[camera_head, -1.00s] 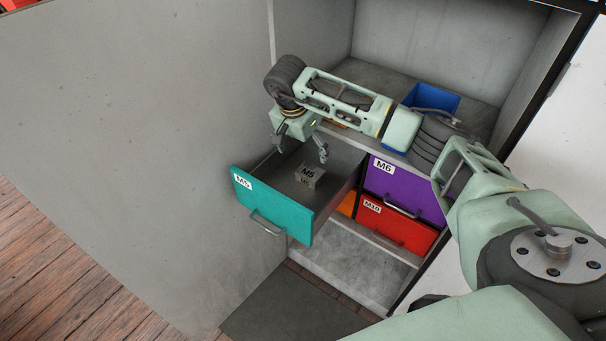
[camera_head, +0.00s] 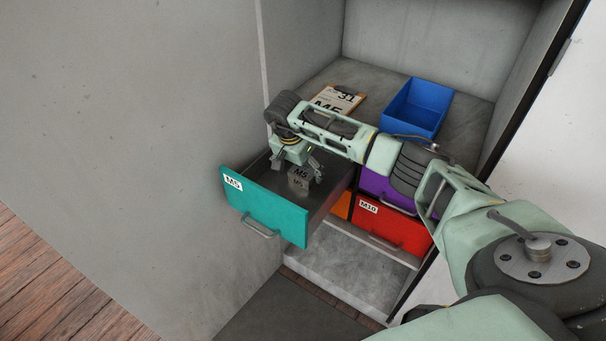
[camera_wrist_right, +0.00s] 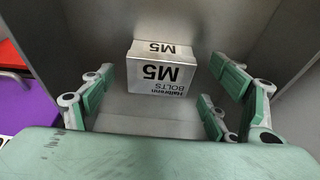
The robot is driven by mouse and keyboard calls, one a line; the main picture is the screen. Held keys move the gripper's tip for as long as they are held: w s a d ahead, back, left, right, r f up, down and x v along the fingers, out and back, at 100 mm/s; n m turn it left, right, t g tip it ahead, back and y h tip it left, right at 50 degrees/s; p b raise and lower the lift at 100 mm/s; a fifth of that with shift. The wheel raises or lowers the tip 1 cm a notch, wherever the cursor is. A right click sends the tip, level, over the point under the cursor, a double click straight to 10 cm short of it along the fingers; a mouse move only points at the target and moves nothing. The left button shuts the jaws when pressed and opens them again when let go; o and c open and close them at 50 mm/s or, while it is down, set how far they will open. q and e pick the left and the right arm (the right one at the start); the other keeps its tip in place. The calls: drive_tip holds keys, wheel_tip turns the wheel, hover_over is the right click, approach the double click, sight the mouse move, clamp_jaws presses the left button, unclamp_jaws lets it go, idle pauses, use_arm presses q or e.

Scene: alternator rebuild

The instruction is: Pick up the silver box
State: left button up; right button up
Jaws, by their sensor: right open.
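The silver box (camera_head: 299,180), marked M5, sits on the floor of the open teal drawer (camera_head: 262,216). In the right wrist view the silver box (camera_wrist_right: 161,72) shows its "M5" and "BOLTS" lettering and lies just beyond and between the spread fingers. My right gripper (camera_head: 297,167) is inside the drawer above the box, pointing down. Its fingers are open, one on each side, and hold nothing; they also show in the right wrist view (camera_wrist_right: 157,103). Whether a finger touches the box I cannot tell. My left gripper is out of view.
A blue bin (camera_head: 415,106) and a clipboard (camera_head: 338,99) lie on the shelf above. A purple drawer (camera_head: 387,188), a red drawer (camera_head: 390,228) and an orange drawer (camera_head: 341,205) are closed beside the teal one. The drawer walls surround the gripper closely.

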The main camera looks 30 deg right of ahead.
drive_tip(key=shift+x, duration=0.9)
drive_tip(key=shift+a, duration=0.1)
drive_tip(key=c, duration=1.5)
